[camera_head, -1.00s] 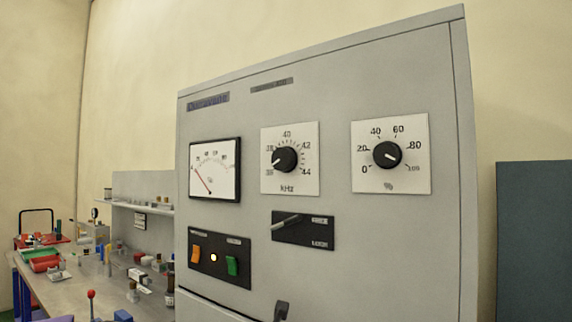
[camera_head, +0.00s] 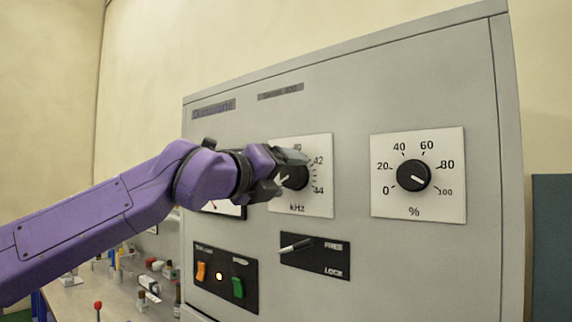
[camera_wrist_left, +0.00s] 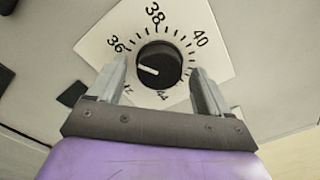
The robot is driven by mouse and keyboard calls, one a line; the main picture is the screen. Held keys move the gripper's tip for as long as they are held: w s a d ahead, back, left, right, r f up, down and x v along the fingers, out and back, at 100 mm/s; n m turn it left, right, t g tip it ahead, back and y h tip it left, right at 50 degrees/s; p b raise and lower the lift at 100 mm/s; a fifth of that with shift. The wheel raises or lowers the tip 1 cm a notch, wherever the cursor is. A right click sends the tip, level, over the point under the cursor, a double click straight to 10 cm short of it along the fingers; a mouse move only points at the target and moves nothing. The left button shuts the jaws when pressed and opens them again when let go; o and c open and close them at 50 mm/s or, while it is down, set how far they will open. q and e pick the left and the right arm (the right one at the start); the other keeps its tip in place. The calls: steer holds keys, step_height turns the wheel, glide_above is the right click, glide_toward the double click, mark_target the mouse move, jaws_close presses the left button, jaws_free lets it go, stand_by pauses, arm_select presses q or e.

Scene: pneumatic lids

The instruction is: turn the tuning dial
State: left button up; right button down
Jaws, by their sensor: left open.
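The tuning dial (camera_head: 294,177) is a round black knob with a white pointer line on a white kHz plate (camera_head: 318,203) on the grey cabinet front. My left gripper (camera_head: 282,173) covers the dial's left part in the head view. In the left wrist view the open fingers of my left gripper (camera_wrist_left: 159,75) stand on either side of the dial (camera_wrist_left: 159,64), with a visible gap on each side. The pointer line lies on the knob's left side, a little below the 36 mark. My right gripper is not in view.
A second black knob (camera_head: 414,175) on a % plate is to the right. Below are a FREE/LOCK lever (camera_head: 297,246), its handle nearer FREE, and a panel with orange (camera_head: 201,271) and green (camera_head: 238,287) switches. A cluttered workbench (camera_head: 75,300) stands left.

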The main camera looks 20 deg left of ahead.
arm_select(q)
steer(key=shift+w+d, duration=0.1)
steer(key=shift+w, duration=0.35)
steer(key=shift+s, duration=0.1)
steer(key=shift+s, duration=0.1)
steer(key=c, duration=1)
steer(key=shift+c, duration=0.2)
